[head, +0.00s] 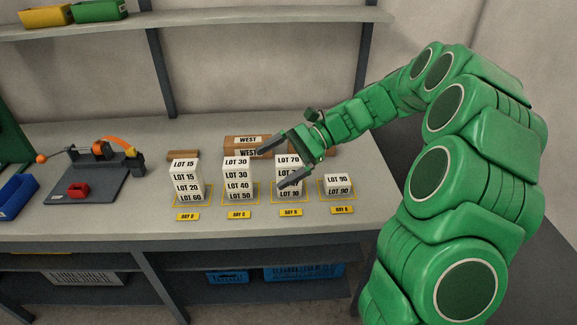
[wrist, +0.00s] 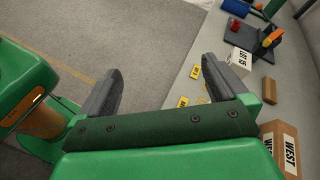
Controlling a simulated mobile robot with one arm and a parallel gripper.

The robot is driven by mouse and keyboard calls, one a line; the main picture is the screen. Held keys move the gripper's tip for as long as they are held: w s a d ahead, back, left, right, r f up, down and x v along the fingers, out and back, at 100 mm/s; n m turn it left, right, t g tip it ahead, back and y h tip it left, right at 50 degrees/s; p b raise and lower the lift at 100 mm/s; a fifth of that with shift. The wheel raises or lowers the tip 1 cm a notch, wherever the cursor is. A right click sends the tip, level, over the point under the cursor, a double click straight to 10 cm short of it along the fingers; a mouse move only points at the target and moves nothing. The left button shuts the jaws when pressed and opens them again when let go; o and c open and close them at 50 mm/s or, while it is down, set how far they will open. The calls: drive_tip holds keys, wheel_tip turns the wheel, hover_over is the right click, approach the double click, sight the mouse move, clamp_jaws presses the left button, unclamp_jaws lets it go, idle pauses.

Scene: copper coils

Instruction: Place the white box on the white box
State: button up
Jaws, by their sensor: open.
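White boxes with black LOT labels stand in four stacks in yellow-outlined bays. The leftmost stack (head: 187,180) has LOT 15 on top; a LOT 15 box (wrist: 240,62) also shows in the wrist view, beyond the right finger. The second stack (head: 238,178) has LOT 30 on top. The third stack (head: 290,160) has LOT 70 on top and is partly hidden by my gripper. The rightmost, shorter stack (head: 338,184) shows LOT 90 labels. My gripper (head: 270,170) is open around the second and third stacks in the picture, with nothing between its fingers (wrist: 160,72).
Brown WEST boxes (head: 247,142) stand behind the stacks, also in the wrist view (wrist: 281,146). A small brown block (head: 183,155) lies left of them. A dark fixture (head: 100,180) with a red part and a blue bin (head: 16,194) are left. The bench (head: 120,220) is clear in front.

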drive_tip(key=s+d+r+n+t+h, duration=0.1)
drive_tip(key=s+d+n+h, duration=0.2)
drive_tip(key=s, duration=0.8)
drive_tip(key=s+d+r+n+h, duration=0.1)
drive_tip(key=s+n+h, duration=0.35)
drive_tip(key=s, duration=0.65)
drive_tip(key=s+d+f+n+t+h, duration=0.2)
drive_tip(key=s+d+h, duration=0.4)
drive_tip(key=s+d, duration=0.45)
drive_tip(key=t, duration=1.5)
approach(289, 165)
drive_tip(key=shift+n+y, duration=0.25)
drive_tip(key=shift+n, duration=0.1)
drive_tip(key=x, duration=0.2)
drive_tip(key=r+x, duration=0.1)
drive_tip(key=x, duration=0.5)
drive_tip(key=shift+w+d+r, duration=0.3)
drive_tip(key=shift+w+r, duration=0.05)
drive_tip(key=shift+w+f+t, duration=0.15)
drive_tip(key=shift+w+f, duration=0.1)
drive_tip(key=shift+f, duration=0.35)
drive_tip(key=shift+w+f+t, duration=0.15)
drive_tip(key=shift+w+f, duration=0.1)
drive_tip(key=shift+f, duration=0.4)
drive_tip(key=shift+w, duration=0.15)
